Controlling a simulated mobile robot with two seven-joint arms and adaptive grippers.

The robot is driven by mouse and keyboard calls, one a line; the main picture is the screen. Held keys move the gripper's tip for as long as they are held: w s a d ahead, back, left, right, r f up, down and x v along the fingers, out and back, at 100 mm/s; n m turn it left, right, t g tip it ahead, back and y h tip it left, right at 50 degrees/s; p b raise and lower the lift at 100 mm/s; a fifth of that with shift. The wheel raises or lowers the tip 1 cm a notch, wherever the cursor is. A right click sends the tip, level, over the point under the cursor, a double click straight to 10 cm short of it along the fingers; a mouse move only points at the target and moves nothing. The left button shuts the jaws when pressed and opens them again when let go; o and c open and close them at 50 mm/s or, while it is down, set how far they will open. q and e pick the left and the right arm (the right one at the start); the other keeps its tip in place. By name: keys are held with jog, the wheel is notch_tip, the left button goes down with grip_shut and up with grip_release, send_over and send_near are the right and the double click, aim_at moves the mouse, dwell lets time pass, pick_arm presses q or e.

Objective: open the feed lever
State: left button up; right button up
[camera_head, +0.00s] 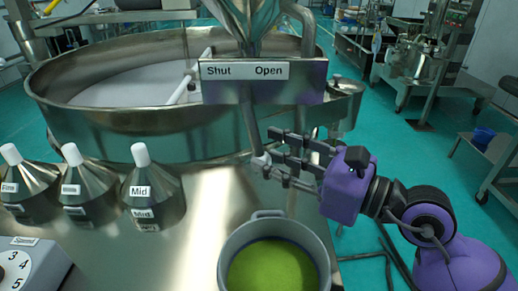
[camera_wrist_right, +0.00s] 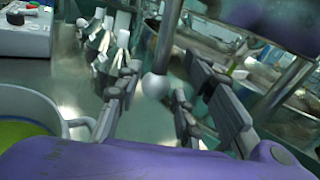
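The feed lever (camera_head: 252,128) is a metal rod with a pale ball knob at its lower end. It hangs below a plate labelled Shut and Open (camera_head: 245,71), its knob slightly right of its top. My right gripper (camera_head: 270,157) reaches in from the right at knob height. In the right wrist view, the knob (camera_wrist_right: 155,87) sits between the spread fingertips of the right gripper (camera_wrist_right: 156,90), with small gaps on both sides. The fingers partly cover the knob in the head view. My left gripper is not in view.
A pot of green material (camera_head: 272,271) stands below the gripper. Several metal cones with white tops (camera_head: 150,190) stand left on the bench. The large round sieve (camera_head: 110,130) is behind. A dial box (camera_head: 25,270) sits at the lower left.

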aim_at(264, 154)
jog(key=shift+x, duration=1.7)
jog(key=shift+c, duration=0.3)
grip_shut()
